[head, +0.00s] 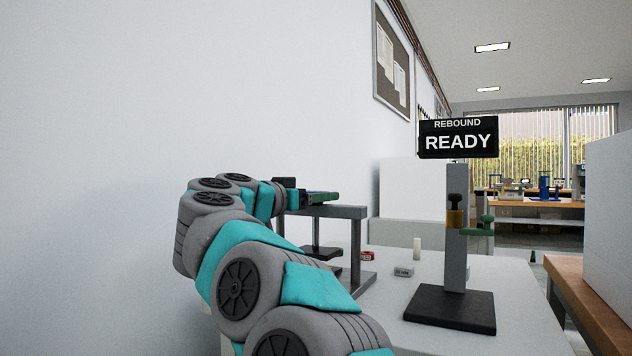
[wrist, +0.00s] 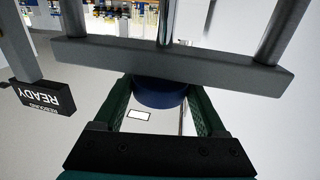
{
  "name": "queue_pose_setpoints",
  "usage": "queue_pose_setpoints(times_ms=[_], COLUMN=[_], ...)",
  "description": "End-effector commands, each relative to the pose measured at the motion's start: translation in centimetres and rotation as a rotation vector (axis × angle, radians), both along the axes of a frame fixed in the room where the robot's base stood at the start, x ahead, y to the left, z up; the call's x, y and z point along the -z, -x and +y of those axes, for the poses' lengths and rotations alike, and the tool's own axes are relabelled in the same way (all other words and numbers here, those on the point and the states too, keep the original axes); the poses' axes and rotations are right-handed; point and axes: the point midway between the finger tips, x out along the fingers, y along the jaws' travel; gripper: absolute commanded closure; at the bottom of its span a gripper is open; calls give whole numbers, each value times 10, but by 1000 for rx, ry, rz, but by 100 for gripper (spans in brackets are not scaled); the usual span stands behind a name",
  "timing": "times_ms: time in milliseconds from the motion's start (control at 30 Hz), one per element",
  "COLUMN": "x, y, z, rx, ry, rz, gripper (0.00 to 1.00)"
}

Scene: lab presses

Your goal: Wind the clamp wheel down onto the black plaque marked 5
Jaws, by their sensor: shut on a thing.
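The clamp is a grey frame with a crossbar (head: 340,211) on posts, at the middle of the head view. The crossbar (wrist: 170,62) also spans the upper wrist view, with a screw rod and two posts beyond it. A round dark blue wheel (wrist: 158,94) sits against the crossbar in the wrist view. My gripper (head: 318,197) is shut on this wheel, one green finger on each side. In the head view the wheel is hidden by my gripper. A dark flat piece (head: 322,252) shows under the crossbar. I cannot make out a black plaque marked 5.
Right of the clamp stands a post tester on a black base (head: 450,308), its sign (head: 458,138) reading REBOUND READY. A white cylinder (head: 417,249), a small grey block (head: 403,271) and a small red item (head: 367,255) lie between. A white wall is at left.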

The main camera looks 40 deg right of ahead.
Motion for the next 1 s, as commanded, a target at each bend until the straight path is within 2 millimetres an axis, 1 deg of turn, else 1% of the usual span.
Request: queue_pose_setpoints(times_ms=[33,67,667,1000], x=[-10,-11,-1,0], y=[-1,-1,-2,-1], z=[1,1,1,1], rx=[12,22,244,388], ry=[-1,0,2,2], rz=[4,4,0,-1], gripper=[82,82,82,82])
